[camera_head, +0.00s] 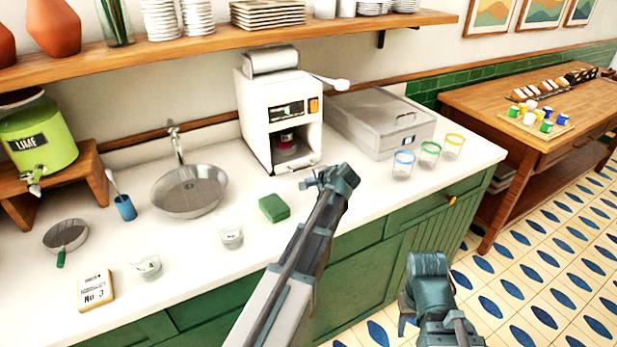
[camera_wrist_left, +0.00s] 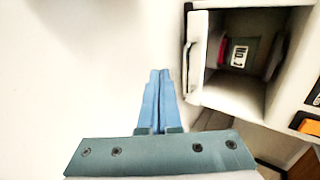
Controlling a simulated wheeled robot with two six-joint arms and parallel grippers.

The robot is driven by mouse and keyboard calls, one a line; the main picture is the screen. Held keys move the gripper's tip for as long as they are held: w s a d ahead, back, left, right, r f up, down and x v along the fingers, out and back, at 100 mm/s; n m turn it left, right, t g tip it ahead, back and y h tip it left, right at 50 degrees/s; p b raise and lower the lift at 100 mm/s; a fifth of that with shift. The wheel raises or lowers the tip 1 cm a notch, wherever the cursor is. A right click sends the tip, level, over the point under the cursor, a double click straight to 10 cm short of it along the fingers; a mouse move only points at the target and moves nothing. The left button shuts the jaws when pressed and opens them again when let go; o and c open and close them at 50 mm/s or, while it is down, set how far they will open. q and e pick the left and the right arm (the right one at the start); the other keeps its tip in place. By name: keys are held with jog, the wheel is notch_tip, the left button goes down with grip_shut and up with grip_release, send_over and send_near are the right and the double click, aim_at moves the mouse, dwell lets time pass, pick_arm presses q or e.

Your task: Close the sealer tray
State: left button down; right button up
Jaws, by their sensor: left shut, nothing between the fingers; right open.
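The sealer is a white boxy machine (camera_head: 272,110) at the back of the counter, with a lever on top and an open front bay. Its tray (camera_head: 298,167) juts a little from the bottom of the bay, with a bar handle at its front. A cup with a red part (camera_head: 287,138) stands inside the bay. The left wrist view shows the tray front and handle (camera_wrist_left: 191,50). My left gripper (camera_head: 306,184) is shut and empty, just in front of the tray; its fingertips (camera_wrist_left: 159,76) appear apart from the handle. My right gripper (camera_head: 403,315) is open and empty, low before the cabinet.
A grey lidded box (camera_head: 382,122) and several colour-rimmed glasses (camera_head: 429,153) stand right of the sealer. Counter before the tray is mostly clear.

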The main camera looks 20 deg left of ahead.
pick_arm(q)
jog(key=p+v, duration=0.4)
jog(key=v, duration=0.5)
jog(key=shift+r, duration=0.25)
pick_arm(e)
notch_tip(320, 180, up, 6)
jog(key=shift+a, duration=0.15)
pick_arm(q)
jog(key=s+d+f+n+g+h, duration=0.1)
jog(key=s+d+f+g+h, duration=0.2)
jog(key=s+d, duration=0.7)
jog(key=s+d+f+n+g+h, duration=0.2)
jog(key=s+d, duration=0.9)
jog(key=s, duration=0.6)
notch_tip(320, 180, down, 4)
jog(key=shift+d+r+n+g+h, duration=0.2)
jog(key=shift+n+g+h, duration=0.1)
jog(key=shift+g+h, duration=0.65)
